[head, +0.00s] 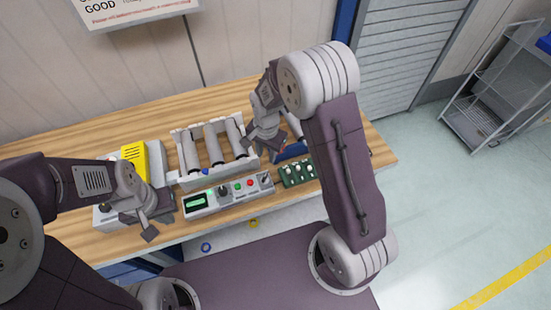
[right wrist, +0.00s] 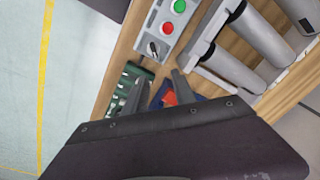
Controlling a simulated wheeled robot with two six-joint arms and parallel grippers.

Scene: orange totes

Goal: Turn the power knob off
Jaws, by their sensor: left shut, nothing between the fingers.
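The grey control panel (head: 228,196) lies on the wooden bench, with a lit green display, a black knob (head: 224,190), a green button, a red button and another knob (head: 265,179) at its right end. I cannot read which knob is power. The end knob also shows in the right wrist view (right wrist: 153,48), dark with a pale bar, just beyond my fingertips. My right gripper (head: 267,141) is open and empty above the bench behind the panel's right end; its fingers show in the right wrist view (right wrist: 158,88). My left gripper (head: 149,225) is shut and empty, left of the panel.
A white rack with grey rollers (head: 214,148) stands behind the panel. A green block with several white knobs (head: 298,172) sits right of it, near a blue bin (head: 291,151). A yellow device (head: 135,154) is at left. A wire shelf (head: 480,112) stands far right.

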